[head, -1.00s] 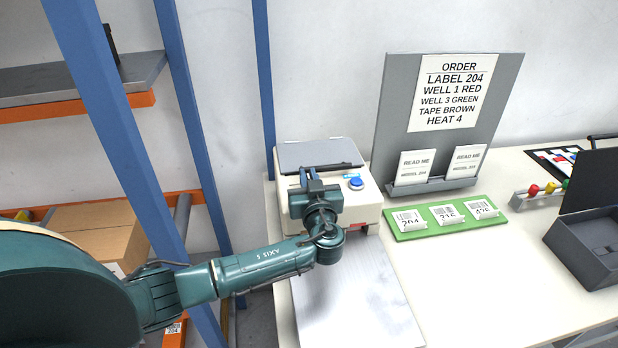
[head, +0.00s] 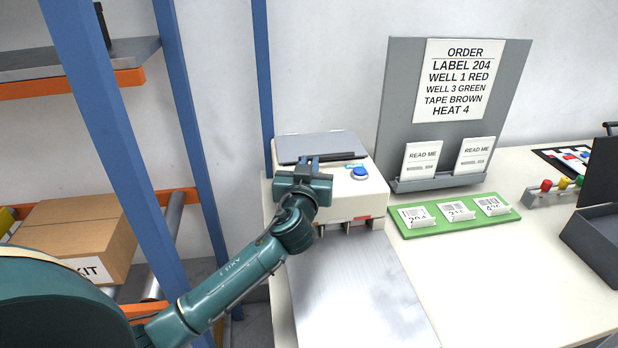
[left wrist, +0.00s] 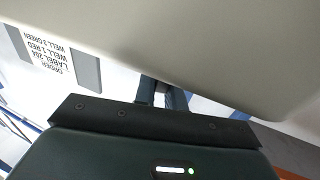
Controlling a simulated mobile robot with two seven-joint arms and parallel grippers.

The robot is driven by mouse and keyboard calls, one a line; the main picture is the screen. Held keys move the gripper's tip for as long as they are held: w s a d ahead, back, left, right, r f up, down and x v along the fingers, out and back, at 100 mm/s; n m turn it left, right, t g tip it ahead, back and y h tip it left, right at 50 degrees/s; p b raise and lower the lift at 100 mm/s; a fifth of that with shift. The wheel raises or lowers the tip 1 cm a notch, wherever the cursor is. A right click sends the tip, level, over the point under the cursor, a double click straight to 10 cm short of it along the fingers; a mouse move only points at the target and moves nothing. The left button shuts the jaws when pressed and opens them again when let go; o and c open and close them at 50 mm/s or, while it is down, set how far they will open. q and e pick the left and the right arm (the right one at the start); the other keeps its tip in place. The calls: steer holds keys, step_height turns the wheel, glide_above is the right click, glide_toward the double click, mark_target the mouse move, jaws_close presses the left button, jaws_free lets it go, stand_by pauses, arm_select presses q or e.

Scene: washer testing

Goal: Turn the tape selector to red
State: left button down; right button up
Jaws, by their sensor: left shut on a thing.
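The cream tape machine (head: 345,207) stands on the table with a grey lid panel, a blue button (head: 360,173) on top and a small red mark on its front. My left gripper (head: 314,163) is over the machine's top, left of the blue button. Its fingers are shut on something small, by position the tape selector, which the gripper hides. I cannot see which colour the selector points to. In the left wrist view the fingers (left wrist: 162,98) are close together beside the machine's pale body (left wrist: 200,45). My right gripper is not in view.
A metal plate (head: 350,290) lies in front of the machine. A grey order board (head: 410,110) stands right, its sheet reading TAPE BROWN. A green label tray (head: 430,231) and dark open box (head: 598,240) lie further right. A blue rack post (head: 180,110) stands left.

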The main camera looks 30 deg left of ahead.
arm_select(q)
steer(key=m+h, duration=0.1)
steer(key=h, duration=0.1)
steer(key=shift+a+r+m+t+h+p, duration=0.1)
steer(key=shift+m+t+h+p, duration=0.2)
steer(key=shift+m+t+p, duration=0.1)
steer(key=m+h+p, duration=0.2)
steer(key=h, duration=0.2)
steer(key=shift+m, duration=0.3)
steer(key=shift+m+h, duration=0.3)
steer(key=shift+h, duration=0.2)
steer(key=shift+h+p, duration=0.35)
steer(key=shift+h, duration=0.05)
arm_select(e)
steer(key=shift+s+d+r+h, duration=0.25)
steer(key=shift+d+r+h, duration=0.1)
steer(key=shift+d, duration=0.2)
arm_select(q)
steer(key=shift+m, duration=0.3)
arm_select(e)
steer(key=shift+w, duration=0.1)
arm_select(q)
steer(key=c, duration=1.6)
jaws_free()
steer(key=shift+o, duration=0.7)
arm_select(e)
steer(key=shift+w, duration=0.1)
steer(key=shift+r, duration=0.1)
